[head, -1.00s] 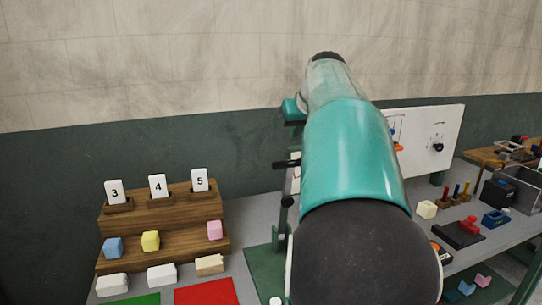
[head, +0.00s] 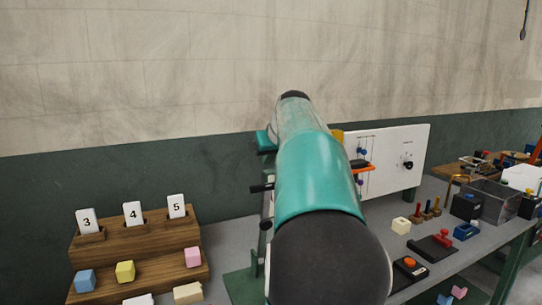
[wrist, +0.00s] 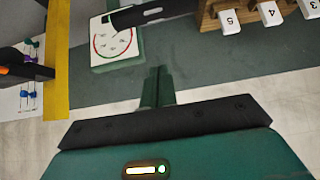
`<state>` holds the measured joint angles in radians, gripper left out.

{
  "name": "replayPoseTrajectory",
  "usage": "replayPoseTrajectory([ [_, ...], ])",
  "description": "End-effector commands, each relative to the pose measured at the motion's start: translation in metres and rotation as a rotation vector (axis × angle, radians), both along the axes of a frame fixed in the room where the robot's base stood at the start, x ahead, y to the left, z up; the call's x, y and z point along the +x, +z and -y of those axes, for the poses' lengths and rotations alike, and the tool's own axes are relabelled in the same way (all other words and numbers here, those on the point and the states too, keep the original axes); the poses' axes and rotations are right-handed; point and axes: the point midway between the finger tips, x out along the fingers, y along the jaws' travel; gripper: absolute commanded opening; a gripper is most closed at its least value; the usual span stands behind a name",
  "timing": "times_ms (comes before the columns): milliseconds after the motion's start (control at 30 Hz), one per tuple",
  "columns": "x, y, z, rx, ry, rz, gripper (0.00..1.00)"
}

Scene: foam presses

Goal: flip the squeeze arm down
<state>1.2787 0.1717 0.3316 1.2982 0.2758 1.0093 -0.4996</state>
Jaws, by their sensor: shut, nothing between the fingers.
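The foam press shows only in part. In the head view its green frame (head: 259,262) stands on the bench, mostly hidden behind my large teal and black arm link. Black knobs (head: 261,187) stick out to its left. In the wrist view a dark bar with a slot (wrist: 152,13) lies near a green block with a white dial (wrist: 113,42); I cannot tell whether this bar is the squeeze arm. My gripper (wrist: 156,86) is shut and empty, its narrow green fingers over grey-green background, apart from the dial block. In the head view my gripper is hidden.
A wooden stepped rack (head: 140,235) with number cards and coloured foam blocks stands at left. A white board (head: 398,150) with coloured knobs stands behind my arm at right. In the wrist view a yellow post (wrist: 57,60) is at left. Small devices crowd the right bench.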

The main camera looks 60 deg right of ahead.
Motion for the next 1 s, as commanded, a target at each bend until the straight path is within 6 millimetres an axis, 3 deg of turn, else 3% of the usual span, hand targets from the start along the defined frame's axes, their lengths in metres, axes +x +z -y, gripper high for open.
replayPoseTrajectory([
  [333, 0.037, -0.046, 0.018, 0.002, 0.003, 0.0, 0.0],
  [600, 0.008, -0.054, 0.003, -0.001, 0.0, 0.001, 0.0],
  [1000, 0.003, -0.058, -0.001, 0.0, 0.001, 0.0, 0.0],
])
